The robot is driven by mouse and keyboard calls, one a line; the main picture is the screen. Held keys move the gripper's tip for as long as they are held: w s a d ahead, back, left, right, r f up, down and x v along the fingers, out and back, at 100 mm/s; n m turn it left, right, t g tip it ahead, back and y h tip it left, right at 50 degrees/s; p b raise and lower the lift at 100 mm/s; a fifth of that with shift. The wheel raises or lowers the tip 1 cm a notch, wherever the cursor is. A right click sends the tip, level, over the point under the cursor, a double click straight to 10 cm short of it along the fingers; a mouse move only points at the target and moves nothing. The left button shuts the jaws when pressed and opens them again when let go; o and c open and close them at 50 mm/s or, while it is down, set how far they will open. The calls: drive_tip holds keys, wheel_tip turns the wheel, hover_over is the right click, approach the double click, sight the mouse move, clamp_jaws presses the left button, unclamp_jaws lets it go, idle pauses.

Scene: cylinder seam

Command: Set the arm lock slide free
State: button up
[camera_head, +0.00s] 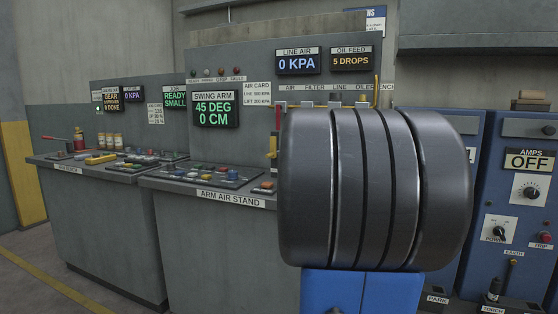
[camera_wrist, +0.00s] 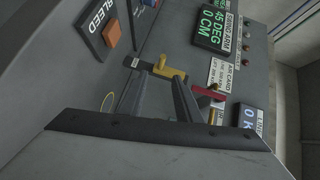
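A yellow slide or latch with a brass knob (camera_wrist: 168,70) sits on the upright panel in the wrist view, beside a dark strip with a white label too small to read. It looks like the arm lock slide, but no readable label confirms this. In the head view a yellow piece (camera_head: 273,152) shows just left of my arm. My gripper (camera_wrist: 162,82) has its two dark fingers apart, their tips close to the yellow piece. I cannot tell whether they touch it. In the head view my gripper is hidden behind my dark arm links.
A red bar (camera_wrist: 208,92) lies close to the right finger. An orange button (camera_wrist: 111,34) marked BLEED is at upper left. The swing arm display (camera_head: 215,109) reads 45 DEG, 0 CM. The arm air stand's console (camera_head: 215,190) carries several buttons. A blue cabinet (camera_head: 515,220) stands right.

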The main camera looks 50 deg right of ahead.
drive_tip(key=shift+v, duration=0.8)
drive_tip(key=s+a+f+n+g+y, duration=0.1)
drive_tip(key=a+f+n+y, duration=0.25)
drive_tip(key=a, duration=0.75)
drive_tip(key=s+a+f+n+g+y, duration=0.1)
drive_tip(key=a+f+n+y, duration=0.25)
drive_tip(key=a, duration=0.75)
drive_tip(key=s+a+f+n+g+y, duration=0.15)
drive_tip(key=a+f+n, duration=0.3)
drive_tip(key=a, duration=0.75)
drive_tip(key=s+a+f+n+g+h, duration=0.1)
drive_tip(key=s+a+f+n+g, duration=0.2)
drive_tip(key=s+f, duration=0.4)
drive_tip(key=s+a+f+n+g+h, duration=0.1)
drive_tip(key=s+a+f+n+g, duration=0.2)
drive_tip(key=s, duration=1.1)
wheel_tip(320, 180, down, 6)
drive_tip(key=a+n, duration=0.1)
drive_tip(key=n, duration=0.2)
drive_tip(key=shift+s+a+r+g, duration=0.2)
drive_tip(key=shift+s+a+g, duration=0.1)
drive_tip(key=shift+a+g, duration=0.1)
